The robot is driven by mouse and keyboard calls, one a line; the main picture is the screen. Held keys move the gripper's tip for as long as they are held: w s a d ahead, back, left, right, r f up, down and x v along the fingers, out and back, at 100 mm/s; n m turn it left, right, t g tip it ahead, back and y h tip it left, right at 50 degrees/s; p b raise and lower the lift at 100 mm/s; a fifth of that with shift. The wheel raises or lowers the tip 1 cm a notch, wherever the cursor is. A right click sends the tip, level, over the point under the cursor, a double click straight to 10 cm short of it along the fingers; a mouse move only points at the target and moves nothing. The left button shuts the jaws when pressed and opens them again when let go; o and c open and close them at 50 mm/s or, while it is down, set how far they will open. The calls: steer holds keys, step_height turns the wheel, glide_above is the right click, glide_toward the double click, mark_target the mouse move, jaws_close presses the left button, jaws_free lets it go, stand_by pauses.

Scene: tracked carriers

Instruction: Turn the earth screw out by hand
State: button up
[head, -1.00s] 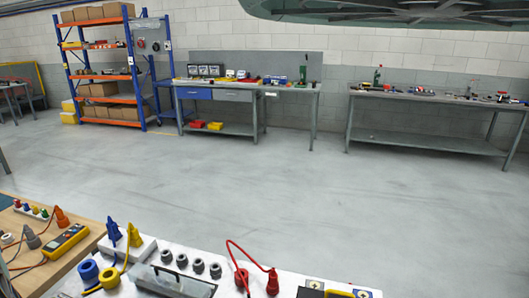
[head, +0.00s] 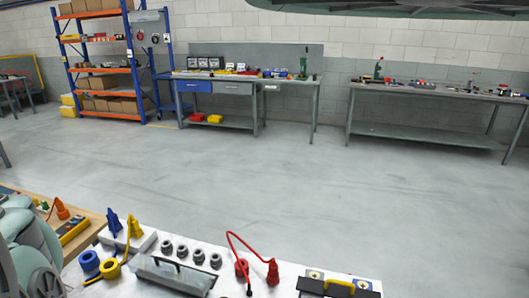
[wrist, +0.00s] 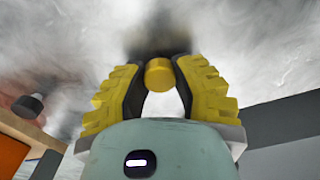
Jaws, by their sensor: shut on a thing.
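In the wrist view my gripper (wrist: 158,84) has its two yellow-padded fingers on either side of a short yellow cylinder, which looks like the knob of the earth screw (wrist: 158,72). The fingers are shut on it near their tips. A dark blurred patch lies behind it, so what the screw sits in cannot be made out. In the head view only links of my arm show at the lower left; the gripper and the screw are out of that view.
A white bench top (head: 235,276) below holds a blue plug (head: 114,225), red plug (head: 273,272), several grey round fittings and a grey handled cover (head: 172,276). A wooden bench edge lies left. Beyond are open floor (head: 270,190), a shelf rack (head: 103,70) and two workbenches.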

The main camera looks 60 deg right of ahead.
steer(key=n, duration=0.4)
steer(key=n, duration=0.3)
steer(key=shift+d, duration=0.1)
steer(key=n, duration=0.6)
steer(key=shift+w+n+b, duration=0.1)
steer(key=shift+n+b, duration=0.2)
steer(key=shift+n, duration=0.1)
steer(key=o, duration=1)
